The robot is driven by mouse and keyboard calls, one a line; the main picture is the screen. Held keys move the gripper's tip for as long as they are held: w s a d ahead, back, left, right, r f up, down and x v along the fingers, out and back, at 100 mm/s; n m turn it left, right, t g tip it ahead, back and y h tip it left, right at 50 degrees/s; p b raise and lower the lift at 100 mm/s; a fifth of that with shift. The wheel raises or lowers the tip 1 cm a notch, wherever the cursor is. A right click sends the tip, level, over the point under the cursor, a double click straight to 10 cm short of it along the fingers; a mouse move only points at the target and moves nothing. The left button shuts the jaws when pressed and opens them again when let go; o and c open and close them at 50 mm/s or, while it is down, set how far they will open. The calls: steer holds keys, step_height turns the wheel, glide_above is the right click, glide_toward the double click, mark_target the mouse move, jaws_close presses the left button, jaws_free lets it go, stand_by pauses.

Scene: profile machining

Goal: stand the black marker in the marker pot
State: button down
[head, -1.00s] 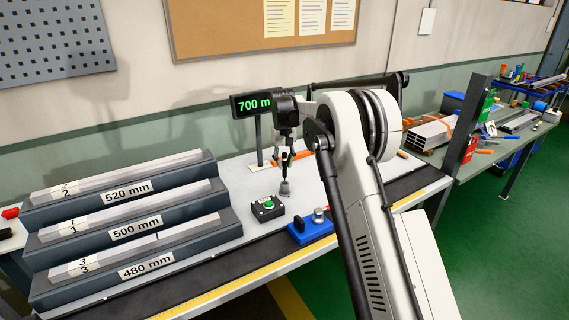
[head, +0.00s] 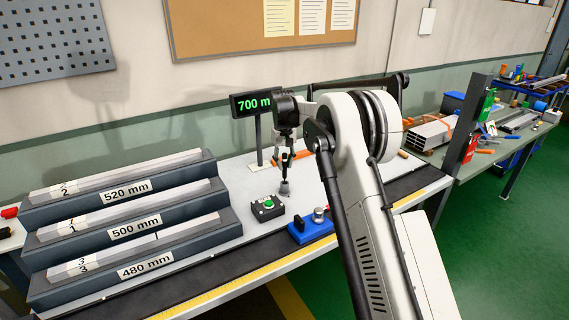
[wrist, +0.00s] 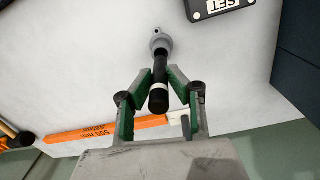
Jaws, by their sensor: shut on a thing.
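The black marker (wrist: 160,86) is held upright between the green-lined fingers of my gripper (wrist: 162,74). It has a pale band near its upper end. Its lower end meets the small grey marker pot (wrist: 158,41) in the wrist view; I cannot tell how deep it sits in the pot. In the head view my gripper (head: 286,156) is above the bench, with the grey marker pot (head: 284,189) directly below the marker.
A box with a green button (head: 267,208) stands just in front of the pot, and a blue fixture (head: 311,230) is to its right. An orange bar (wrist: 104,130) lies behind. A stepped profile rack (head: 130,225) fills the left; a display (head: 253,104) stands behind.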

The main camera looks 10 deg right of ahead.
mark_target(285, 178)
steer(key=shift+f+b, duration=1.45)
steer(key=shift+f, duration=1.1)
stand_by(2.1)
steer(key=c, duration=1.6)
jaws_free()
steer(key=shift+o, duration=0.2)
steer(key=shift+r, duration=0.1)
step_height(285, 178, up, 12)
steer(key=shift+a, duration=0.15)
